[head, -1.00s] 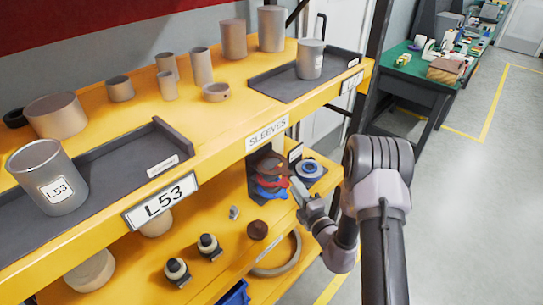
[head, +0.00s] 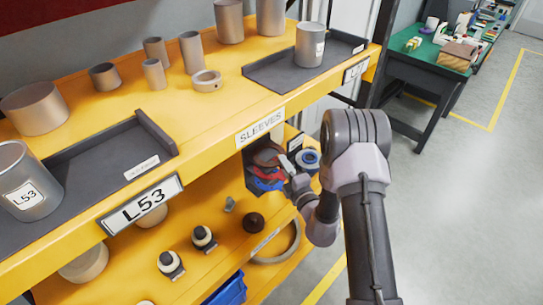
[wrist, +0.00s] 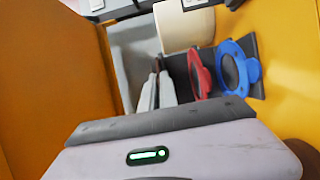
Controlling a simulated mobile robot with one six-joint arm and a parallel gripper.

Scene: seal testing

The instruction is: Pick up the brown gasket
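In the head view, the brown gasket (head: 267,157) is in a dark holder (head: 252,180) on the lower yellow shelf, above a red gasket (head: 266,173) and a blue gasket (head: 270,185). My gripper (head: 288,168) is at the right side of these gaskets. In the wrist view, the slim fingers of my gripper (wrist: 157,88) are close together left of the red gasket (wrist: 199,72) and the blue gasket (wrist: 236,67).
A blue ring on a dark stand (head: 308,158) is just right of my gripper. A dark brown round piece (head: 253,222) and a large beige ring (head: 280,245) are on the lower shelf in front. The upper shelf edge with the SLEEVES label (head: 260,128) overhangs the holder.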

